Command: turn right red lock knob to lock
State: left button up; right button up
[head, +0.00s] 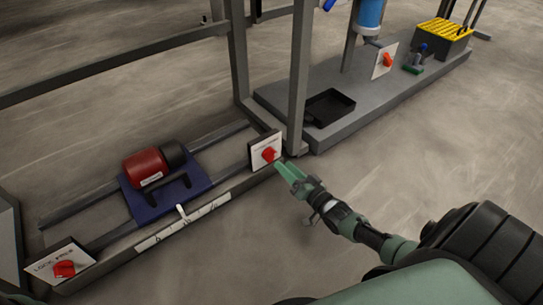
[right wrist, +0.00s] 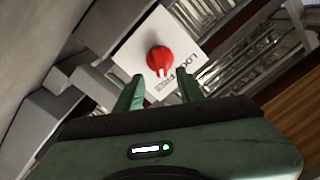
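The right red lock knob (head: 269,154) sits on a white plate (head: 260,146) at the right end of the low rail frame. In the right wrist view the red knob (right wrist: 160,60) has a pale pointer mark near its lower edge, and its white plate (right wrist: 136,45) carries the words LOCK and FREE. My right gripper (head: 284,168) is close to the knob, at its lower right in the head view. In the right wrist view its two green fingers (right wrist: 158,88) are spread apart with nothing between them, short of the knob.
A second red knob (head: 64,269) is on a lock plate at the lower left. A red motor (head: 146,166) sits on a blue carriage (head: 203,183) between the rails. A grey upright post (head: 299,75) stands just behind the right plate. A black tray (head: 330,106) lies on the grey platform.

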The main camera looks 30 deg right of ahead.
aim_at(274, 157)
jog(key=w+b, duration=0.1)
jog(key=w, duration=0.1)
jog(key=w+b, duration=0.1)
jog(key=w, duration=0.2)
jog(key=shift+a+f+b, duration=0.15)
jog(key=shift+a+b, duration=0.05)
jog(key=shift+b, duration=0.2)
jog(key=shift+w, duration=0.4)
grip_shut()
